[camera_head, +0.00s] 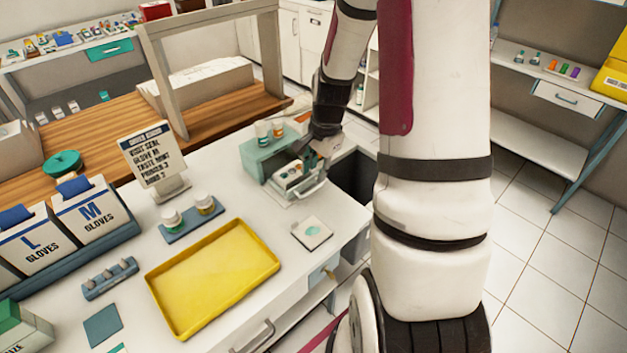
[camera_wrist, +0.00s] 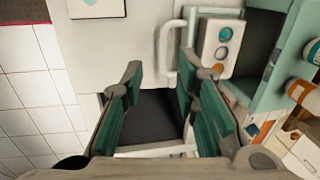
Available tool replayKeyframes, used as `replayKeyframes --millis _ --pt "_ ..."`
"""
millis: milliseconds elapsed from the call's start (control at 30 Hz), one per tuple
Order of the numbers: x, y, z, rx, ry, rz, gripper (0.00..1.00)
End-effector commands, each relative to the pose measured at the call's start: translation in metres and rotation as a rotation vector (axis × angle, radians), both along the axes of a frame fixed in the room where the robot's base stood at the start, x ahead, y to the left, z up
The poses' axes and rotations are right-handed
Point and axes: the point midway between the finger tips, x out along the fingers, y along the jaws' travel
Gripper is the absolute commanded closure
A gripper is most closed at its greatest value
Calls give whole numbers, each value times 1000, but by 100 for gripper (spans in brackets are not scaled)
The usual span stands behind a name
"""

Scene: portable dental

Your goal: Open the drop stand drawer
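The drop stand (camera_head: 262,148) is a small teal box on the white counter, with bottles on top. Its drawer (camera_head: 290,176) stands out from the front and holds small items. In the wrist view the drawer (camera_wrist: 205,66) shows round teal, blue and orange tops inside, with the stand's dark hollow (camera_wrist: 258,45) to its right. The white drawer handle (camera_wrist: 167,55) lies beyond my fingertips; it also shows in the head view (camera_head: 314,189). In the head view my gripper (camera_head: 311,158) is above the drawer, partly hidden.
A dark opening (camera_head: 354,176) lies beside the counter, right of the drawer. A small white square pad (camera_head: 312,233) and a yellow tray (camera_head: 213,278) are on the counter in front. A sign (camera_head: 152,157) and a bottle rack (camera_head: 190,224) stand to the left.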

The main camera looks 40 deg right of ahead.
Motion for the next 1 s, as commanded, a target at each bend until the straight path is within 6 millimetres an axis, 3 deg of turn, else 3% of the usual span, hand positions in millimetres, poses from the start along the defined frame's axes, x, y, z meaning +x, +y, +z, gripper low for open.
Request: replayKeyframes --millis 100,300,1000 --pt "-3 0 19 -2 -2 1 72" --pt "-7 0 34 1 1 0 72" --pt "-6 4 42 -5 -3 20 72"
